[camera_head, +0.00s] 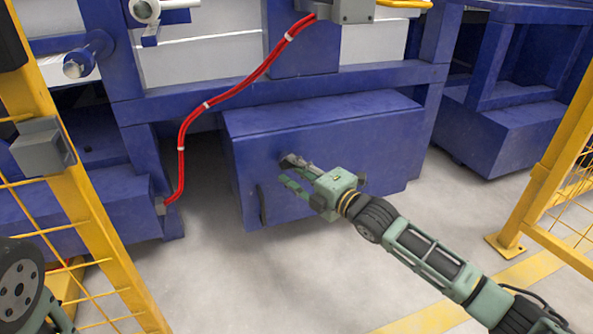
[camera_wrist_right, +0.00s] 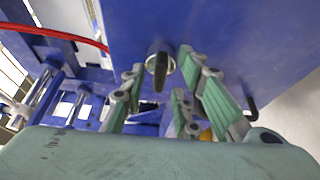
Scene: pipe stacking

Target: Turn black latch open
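The black latch (camera_wrist_right: 160,70) shows in the right wrist view, a small dark handle on a round silver mount on the blue box's face. It appears to point along the gap between my fingers. My right gripper (camera_wrist_right: 160,63) is open and empty, with its green fingers on either side of the latch in this view. I cannot tell whether they touch it. In the head view my right gripper (camera_head: 287,170) reaches the left part of the blue box (camera_head: 330,150), and the latch is mostly hidden by its fingertips. My left gripper is not in view.
A black bar handle (camera_head: 262,204) is on the box's face, left of and below my right gripper. A red cable (camera_head: 181,150) hangs to the left. Yellow fence posts (camera_head: 75,190) stand at left and right. The grey floor in front is clear.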

